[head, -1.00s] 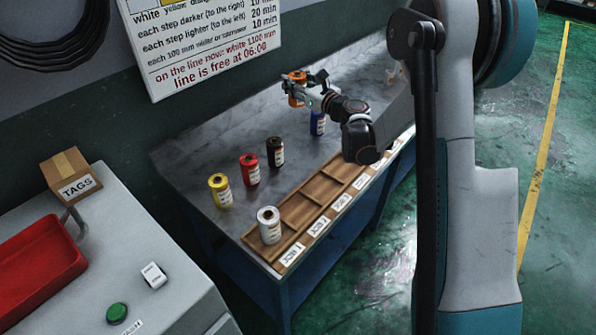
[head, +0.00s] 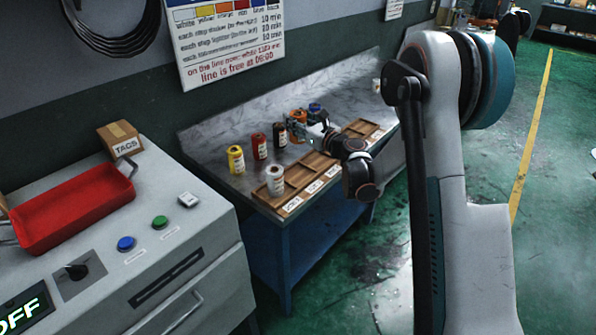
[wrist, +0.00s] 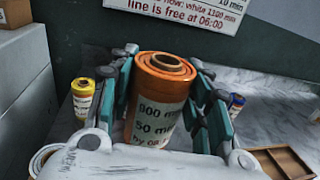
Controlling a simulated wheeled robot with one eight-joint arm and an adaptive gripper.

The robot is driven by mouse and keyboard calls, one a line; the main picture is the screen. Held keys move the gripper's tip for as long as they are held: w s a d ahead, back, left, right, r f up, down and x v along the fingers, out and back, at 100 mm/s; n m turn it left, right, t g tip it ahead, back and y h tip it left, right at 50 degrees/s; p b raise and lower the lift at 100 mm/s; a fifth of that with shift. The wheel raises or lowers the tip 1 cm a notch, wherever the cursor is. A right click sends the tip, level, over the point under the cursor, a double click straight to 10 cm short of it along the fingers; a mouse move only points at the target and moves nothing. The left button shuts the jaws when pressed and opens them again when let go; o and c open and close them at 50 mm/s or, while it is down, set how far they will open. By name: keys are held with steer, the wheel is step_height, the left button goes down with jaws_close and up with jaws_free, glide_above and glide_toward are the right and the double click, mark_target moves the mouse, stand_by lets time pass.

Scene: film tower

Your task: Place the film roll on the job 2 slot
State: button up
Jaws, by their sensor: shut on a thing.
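My gripper (wrist: 163,95) is shut on an orange film roll (wrist: 158,112), one finger on each side. The roll is upright, its label facing the wrist camera. In the head view the orange roll (head: 298,116) shows behind my gripper (head: 303,127), between the black and blue rolls in the picture. Its height above the bench is hard to tell. The wooden tray (head: 327,160) lies along the bench's front edge with job labels before its slots. A white roll (head: 275,180) stands in the job 1 slot. The job 2 slot (head: 298,174), behind its label (head: 314,187), looks empty.
Yellow (head: 236,159), red (head: 259,147), black (head: 280,135) and blue (head: 316,110) rolls stand on the grey bench behind the tray. A machine with a red tray (head: 75,208) stands at the left. The wall sign (head: 228,45) hangs above the bench.

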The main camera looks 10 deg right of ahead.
step_height(320, 180, down, 15)
steer(key=b, duration=0.5)
steer(key=shift+f, duration=0.2)
steer(key=o, duration=1.2)
steer(key=shift+r, duration=0.15)
